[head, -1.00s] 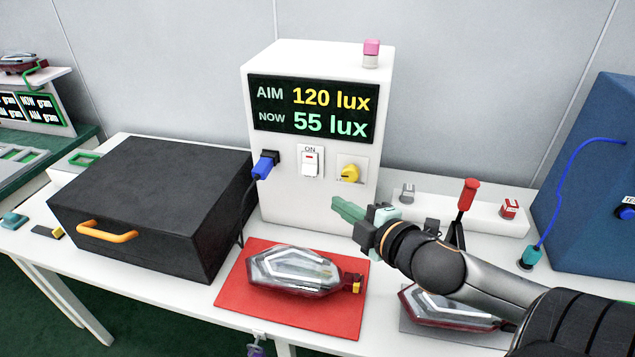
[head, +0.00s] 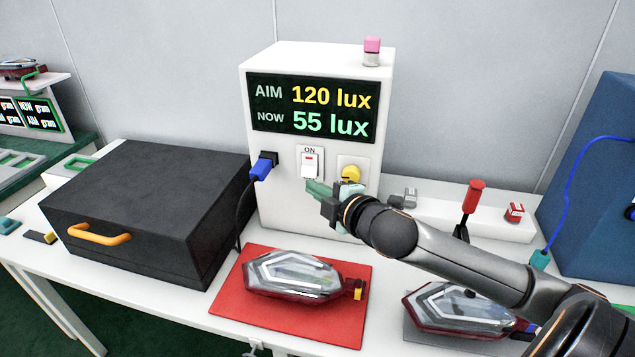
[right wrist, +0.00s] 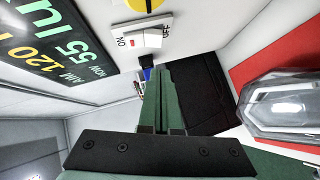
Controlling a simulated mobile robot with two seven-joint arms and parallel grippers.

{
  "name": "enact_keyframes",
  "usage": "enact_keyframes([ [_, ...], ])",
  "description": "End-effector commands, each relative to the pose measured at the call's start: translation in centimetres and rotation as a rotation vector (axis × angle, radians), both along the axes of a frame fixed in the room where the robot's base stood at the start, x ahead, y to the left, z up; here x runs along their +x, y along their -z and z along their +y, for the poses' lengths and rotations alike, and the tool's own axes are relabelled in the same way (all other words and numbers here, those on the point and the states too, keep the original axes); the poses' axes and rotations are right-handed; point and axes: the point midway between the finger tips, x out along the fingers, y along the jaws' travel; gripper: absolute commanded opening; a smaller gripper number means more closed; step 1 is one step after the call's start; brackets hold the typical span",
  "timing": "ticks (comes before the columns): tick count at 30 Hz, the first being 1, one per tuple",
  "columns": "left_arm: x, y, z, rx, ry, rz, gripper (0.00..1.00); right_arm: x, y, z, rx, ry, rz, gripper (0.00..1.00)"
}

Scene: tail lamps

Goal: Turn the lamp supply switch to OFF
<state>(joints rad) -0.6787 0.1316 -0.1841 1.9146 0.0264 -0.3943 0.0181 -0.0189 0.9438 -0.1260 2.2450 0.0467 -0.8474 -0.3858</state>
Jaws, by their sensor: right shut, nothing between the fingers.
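The lamp supply switch (head: 310,164) is a white rocker with a red mark on the front of the white box (head: 270,205). In the head view "ON" shows above it. In the right wrist view the switch (right wrist: 147,40) shows both "ON" and "OFF" labels, with the red mark toward the ON side. My right gripper (head: 312,189) is shut and empty, its green fingertips just below the switch in the head view. I cannot tell whether they touch the box. The fingers also show in the right wrist view (right wrist: 158,95). My left gripper is not in view.
A yellow knob (head: 351,174) sits right of the switch, partly behind my gripper. A blue plug (head: 264,168) sits left of it. A tail lamp (head: 305,276) lies on a red mat (head: 230,300) below. A black case (head: 140,205) stands left. The display (head: 312,108) reads AIM 120, NOW 55 lux.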

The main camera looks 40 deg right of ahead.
Motion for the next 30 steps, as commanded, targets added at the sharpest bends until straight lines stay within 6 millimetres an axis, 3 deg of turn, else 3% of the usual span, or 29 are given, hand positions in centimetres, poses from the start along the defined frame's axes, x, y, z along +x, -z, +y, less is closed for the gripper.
enact_keyframes([
  [9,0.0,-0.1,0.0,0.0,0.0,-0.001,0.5,2.9,1.4,-2.3,-0.002,0.0,0.0,0.0],
  [24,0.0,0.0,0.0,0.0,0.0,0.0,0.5,3.4,1.7,-2.8,-0.003,-0.002,-0.001,0.0],
  [30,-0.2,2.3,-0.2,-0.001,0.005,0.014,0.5,3.9,3.0,-3.5,-0.068,0.0,-0.06,0.0],
])
